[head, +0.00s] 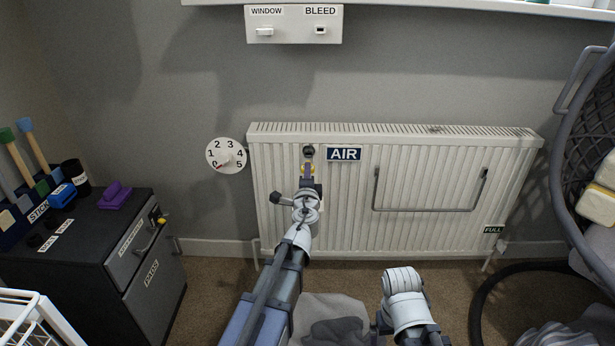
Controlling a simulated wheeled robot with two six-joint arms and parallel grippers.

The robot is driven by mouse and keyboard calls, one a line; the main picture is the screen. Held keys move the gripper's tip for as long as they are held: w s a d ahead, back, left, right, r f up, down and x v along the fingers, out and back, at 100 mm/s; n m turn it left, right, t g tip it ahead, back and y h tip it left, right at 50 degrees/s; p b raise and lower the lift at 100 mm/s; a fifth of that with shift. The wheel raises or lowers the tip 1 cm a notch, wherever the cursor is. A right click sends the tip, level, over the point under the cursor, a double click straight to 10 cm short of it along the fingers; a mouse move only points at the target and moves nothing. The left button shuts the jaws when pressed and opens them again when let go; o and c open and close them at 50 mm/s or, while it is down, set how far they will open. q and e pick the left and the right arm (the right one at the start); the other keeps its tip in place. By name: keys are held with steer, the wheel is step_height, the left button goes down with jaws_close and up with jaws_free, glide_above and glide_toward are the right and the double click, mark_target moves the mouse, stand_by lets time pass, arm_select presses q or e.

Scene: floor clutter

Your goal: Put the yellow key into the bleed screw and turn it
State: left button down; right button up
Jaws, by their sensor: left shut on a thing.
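The white radiator (425,235) stands against the back wall. Its dark round bleed screw (308,151) is at the upper left, beside the AIR label (344,154). My left gripper (307,171) is shut on the yellow key (312,167), just below the screw in the picture. Only a little yellow shows around the fingers. I cannot tell whether the key's tip touches or sits in the screw. My right arm is low in front of the radiator, and its gripper does not show.
A numbered dial (226,155) is left of the radiator. A metal rail (428,209) sticks out at its front right. A dark drawer cabinet (95,255) stands at left, a hanging chair (585,150) at right. A grey cloth (330,318) lies on the carpet.

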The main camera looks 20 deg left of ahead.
arm_select(q)
steer(key=shift+x, duration=1.4)
steer(key=shift+x, duration=1.7)
steer(key=c, duration=0.8)
jaws_free()
steer(key=shift+s, duration=0.1)
steer(key=v, duration=0.7)
steer(key=shift+s+d, duration=0.15)
steer(key=shift+s, duration=0.15)
